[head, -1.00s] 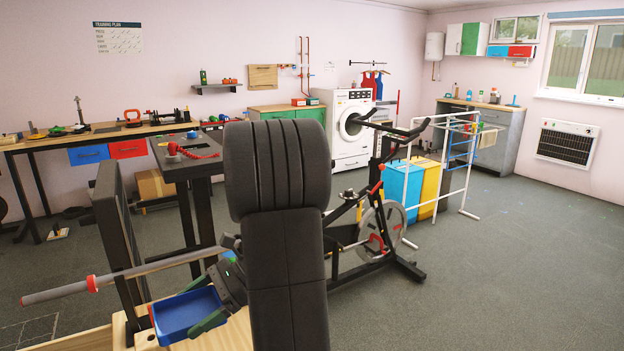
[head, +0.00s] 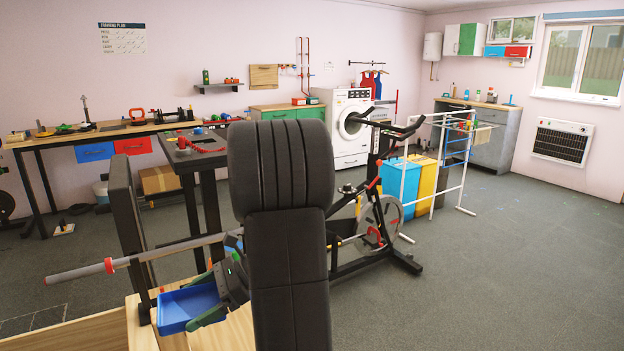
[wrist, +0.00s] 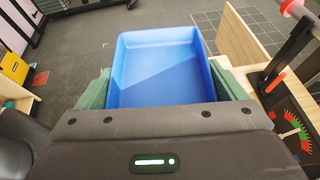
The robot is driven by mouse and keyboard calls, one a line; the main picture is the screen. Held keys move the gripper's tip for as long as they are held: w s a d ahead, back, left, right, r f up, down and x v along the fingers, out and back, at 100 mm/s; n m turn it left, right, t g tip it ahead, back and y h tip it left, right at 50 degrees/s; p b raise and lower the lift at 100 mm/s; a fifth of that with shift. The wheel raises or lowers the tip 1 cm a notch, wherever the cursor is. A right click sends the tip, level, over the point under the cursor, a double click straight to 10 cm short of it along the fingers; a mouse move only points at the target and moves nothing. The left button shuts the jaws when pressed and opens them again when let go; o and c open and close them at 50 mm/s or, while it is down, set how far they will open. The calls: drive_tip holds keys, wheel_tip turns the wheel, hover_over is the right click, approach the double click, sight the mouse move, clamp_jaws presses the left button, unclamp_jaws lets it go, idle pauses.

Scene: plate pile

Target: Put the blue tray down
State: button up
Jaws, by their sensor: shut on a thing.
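The blue tray (head: 190,308) is at the lower left of the head view, beside the wooden surface at the front. My gripper (head: 222,296) is shut on the tray, with its green fingers at the tray's sides. In the wrist view the tray (wrist: 160,62) looks empty, and my gripper (wrist: 158,92) has a green finger on either side of it. Floor shows beyond the tray's far rim, and wooden boards lie to its left and right. My dark arm hides part of the area to the right of the tray.
A barbell (head: 80,273) with a red collar runs just above and behind the tray. A black post (head: 128,225) stands close on its left. A dark stand (head: 200,160) and an exercise bike (head: 375,225) are farther back. The floor at right is clear.

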drive_tip(key=w+d+f+m+t+h, duration=0.2)
drive_tip(key=w+d+f+m+t, duration=0.1)
drive_tip(key=w+d+m+t, duration=0.6)
drive_tip(key=w+d+f+m+t+h, duration=0.2)
drive_tip(key=w+d+f+m+t, duration=0.2)
drive_tip(key=w+d+m+t, duration=0.45)
drive_tip(key=w+d+f+m+h, duration=0.2)
drive_tip(key=d+f+h, duration=0.15)
drive_tip(key=d, duration=0.25)
wheel_tip(320, 180, down, 12)
drive_tip(key=b, duration=1.2)
wheel_tip(320, 180, up, 28)
drive_tip(key=p, duration=2.7)
drive_tip(key=shift+w+f+t+h, duration=0.15)
drive_tip(key=shift+w+t+h, duration=0.05)
drive_tip(key=shift+t+h, duration=0.15)
